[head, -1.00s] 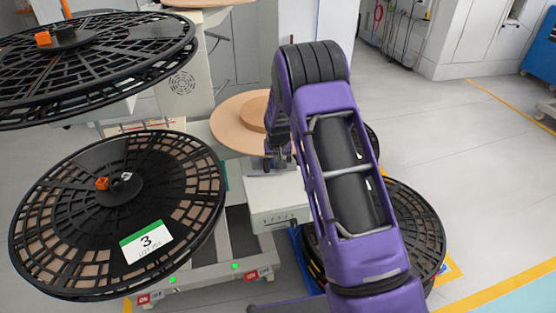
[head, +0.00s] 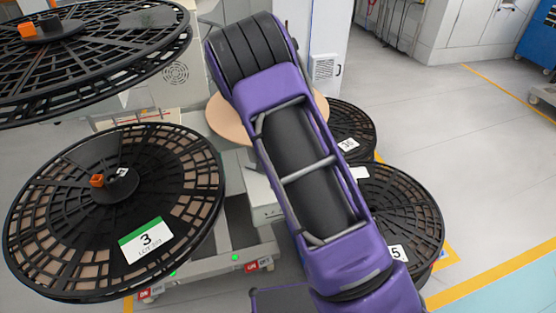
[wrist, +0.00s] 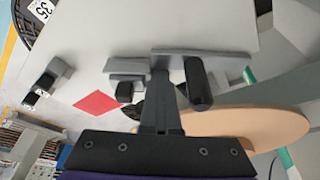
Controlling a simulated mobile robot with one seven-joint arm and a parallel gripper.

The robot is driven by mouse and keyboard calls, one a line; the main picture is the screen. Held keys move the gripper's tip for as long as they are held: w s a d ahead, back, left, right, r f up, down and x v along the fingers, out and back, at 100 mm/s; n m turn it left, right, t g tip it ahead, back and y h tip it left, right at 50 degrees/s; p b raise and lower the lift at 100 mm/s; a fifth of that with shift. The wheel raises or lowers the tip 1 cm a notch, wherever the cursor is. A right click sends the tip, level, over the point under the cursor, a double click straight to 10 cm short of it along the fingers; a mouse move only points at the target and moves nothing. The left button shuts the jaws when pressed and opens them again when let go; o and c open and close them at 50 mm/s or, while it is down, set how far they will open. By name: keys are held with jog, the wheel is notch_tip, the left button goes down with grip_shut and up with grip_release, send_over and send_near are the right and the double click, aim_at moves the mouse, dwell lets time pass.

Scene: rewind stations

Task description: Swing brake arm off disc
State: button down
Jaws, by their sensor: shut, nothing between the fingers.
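In the wrist view my gripper (wrist: 160,78) is shut with nothing in it. Its fingers point at a pale grey machine face. A flat grey bar with a black cylindrical peg (wrist: 197,85) lies just right of the fingertips and looks like the brake arm; I cannot tell if the fingers touch it. A tan disc (wrist: 265,125) is to the right, behind the fingers. In the head view a tan disc (head: 228,122) shows partly behind my purple arm. My arm hides the gripper and the brake arm there.
A large black reel labelled 3 (head: 75,240) is at left, with another reel (head: 120,60) above it. More black reels (head: 405,205) stand on the floor at right. A grey box (head: 262,198) is close beside my arm.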

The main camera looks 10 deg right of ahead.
jog(key=shift+s+a+m+g+h+p, duration=0.2)
jog(key=shift+s+a+m, duration=0.1)
jog(key=shift+s+m, duration=0.35)
jog(key=shift+s+a+m+g+h+p, duration=0.15)
jog(key=shift+s+a+m+h, duration=0.2)
jog(key=shift+m, duration=0.4)
jog(key=shift+s+a, duration=0.1)
jog(key=shift+s, duration=0.25)
jog(key=shift+s+a, duration=0.15)
jog(key=shift+a, duration=0.05)
jog(key=shift+r, duration=0.1)
